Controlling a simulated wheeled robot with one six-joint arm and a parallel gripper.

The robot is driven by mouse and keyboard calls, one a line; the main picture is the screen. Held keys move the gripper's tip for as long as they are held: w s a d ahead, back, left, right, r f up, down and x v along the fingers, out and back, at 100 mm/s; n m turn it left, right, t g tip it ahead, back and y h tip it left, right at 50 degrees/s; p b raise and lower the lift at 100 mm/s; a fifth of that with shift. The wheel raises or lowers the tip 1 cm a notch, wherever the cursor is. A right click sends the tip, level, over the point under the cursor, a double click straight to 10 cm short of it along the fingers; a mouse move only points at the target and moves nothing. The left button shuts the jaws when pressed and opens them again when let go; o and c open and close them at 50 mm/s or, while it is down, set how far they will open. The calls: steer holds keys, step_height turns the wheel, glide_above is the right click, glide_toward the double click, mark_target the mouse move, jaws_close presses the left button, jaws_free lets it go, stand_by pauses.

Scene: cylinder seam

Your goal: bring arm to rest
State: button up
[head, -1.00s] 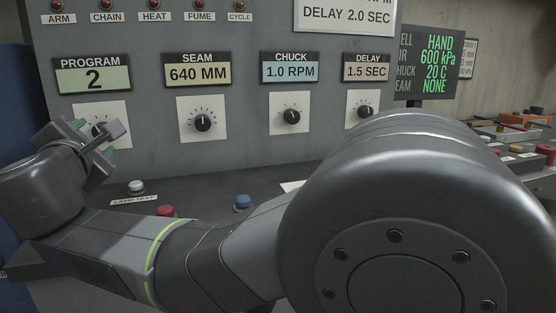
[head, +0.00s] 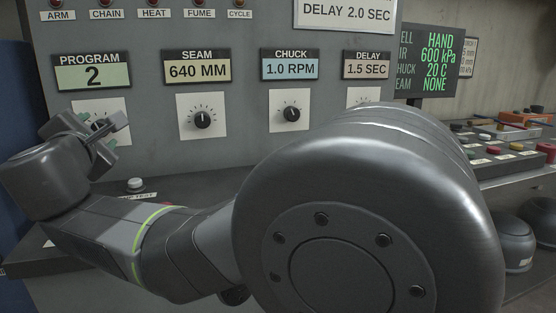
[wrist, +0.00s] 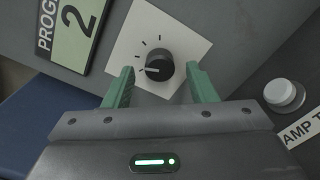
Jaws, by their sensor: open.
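My gripper (head: 108,134) is at the left of the head view, in front of the program knob (head: 101,126) and partly covering it. In the wrist view my gripper (wrist: 160,85) has its two green fingers spread apart, with nothing between them. The black program knob (wrist: 159,67) on its white plate shows beyond the fingertips, apart from them as far as I can see. My arm is folded across the front of the panel, and its large rounded joint fills the lower right middle of the head view.
The grey panel carries the seam knob (head: 202,117), the chuck knob (head: 292,114) and the delay knob, which my arm mostly hides. A white lamp test button (head: 136,185) is on the ledge below. A status screen (head: 437,62) and a bench with buttons stand at right.

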steer(key=p+v, duration=0.2)
steer(key=v, duration=1)
steer(key=shift+s+r+p, duration=0.15)
steer(key=shift+s+p, duration=0.1)
steer(key=shift+p, duration=0.05)
steer(key=shift+w, duration=0.2)
steer(key=shift+n, duration=0.7)
steer(key=x, duration=1.3)
steer(key=shift+w+r, duration=0.15)
steer(key=shift+r, duration=0.05)
steer(key=n+p, duration=0.6)
steer(key=p, duration=0.2)
steer(key=shift+f, duration=0.15)
steer(key=shift+s+d+f+n, duration=0.1)
steer(key=shift+s+n, duration=0.05)
steer(key=shift+s, duration=0.2)
steer(key=shift+s+d+f+n, duration=0.1)
steer(key=shift+s+n, duration=0.05)
steer(key=shift+s, duration=0.25)
